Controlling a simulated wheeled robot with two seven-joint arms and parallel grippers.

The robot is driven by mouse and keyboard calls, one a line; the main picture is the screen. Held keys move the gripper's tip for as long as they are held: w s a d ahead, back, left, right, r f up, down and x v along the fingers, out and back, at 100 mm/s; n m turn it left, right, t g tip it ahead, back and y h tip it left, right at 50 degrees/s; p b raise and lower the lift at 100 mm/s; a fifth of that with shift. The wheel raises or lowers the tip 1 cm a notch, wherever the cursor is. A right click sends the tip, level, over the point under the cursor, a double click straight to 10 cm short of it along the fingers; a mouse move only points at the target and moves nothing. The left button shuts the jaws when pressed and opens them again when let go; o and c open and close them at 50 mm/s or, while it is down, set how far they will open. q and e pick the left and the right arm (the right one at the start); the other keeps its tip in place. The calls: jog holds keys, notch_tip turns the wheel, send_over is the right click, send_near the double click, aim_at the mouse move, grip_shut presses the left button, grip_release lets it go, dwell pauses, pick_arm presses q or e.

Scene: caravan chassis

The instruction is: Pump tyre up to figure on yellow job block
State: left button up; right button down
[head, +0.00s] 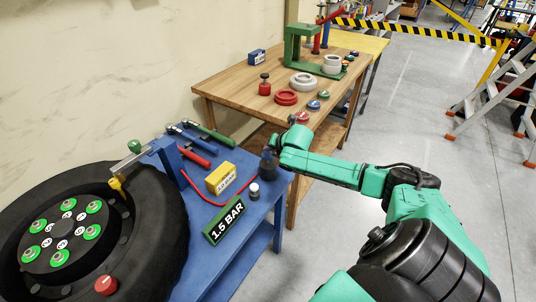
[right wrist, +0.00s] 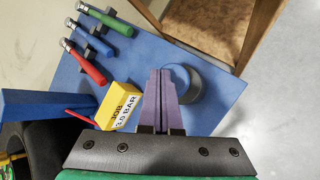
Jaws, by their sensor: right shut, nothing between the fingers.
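The tyre (head: 170,232) lies at the left with a wheel hub of green-ringed studs. A yellow fitting (head: 117,187) sits at its rim, under a metal arm on a blue post. The yellow job block (head: 221,178) stands on the blue bench; in the right wrist view the block (right wrist: 120,105) reads "JOB 3.0 BAR". A black display (head: 225,222) reads "1.5 BAR". My left gripper is out of view.
A red hose (head: 217,203) curves across the blue bench (head: 195,210). A small white-and-black cylinder (head: 253,191) stands near the display. Red, blue and green-handled tools lie at the back.

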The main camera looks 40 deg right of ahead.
aim_at(269, 156)
jog(key=shift+f, duration=0.2)
jog(key=shift+s+a+f+b, duration=0.1)
jog(key=shift+f+b, duration=0.85)
jog(key=shift+f, duration=0.75)
dwell(1.4)
jog(key=shift+r+p, duration=2.1)
jog(key=shift+p, duration=0.15)
notch_tip(269, 156, up, 5)
jog(key=p, duration=0.5)
jog(key=shift+r, duration=0.1)
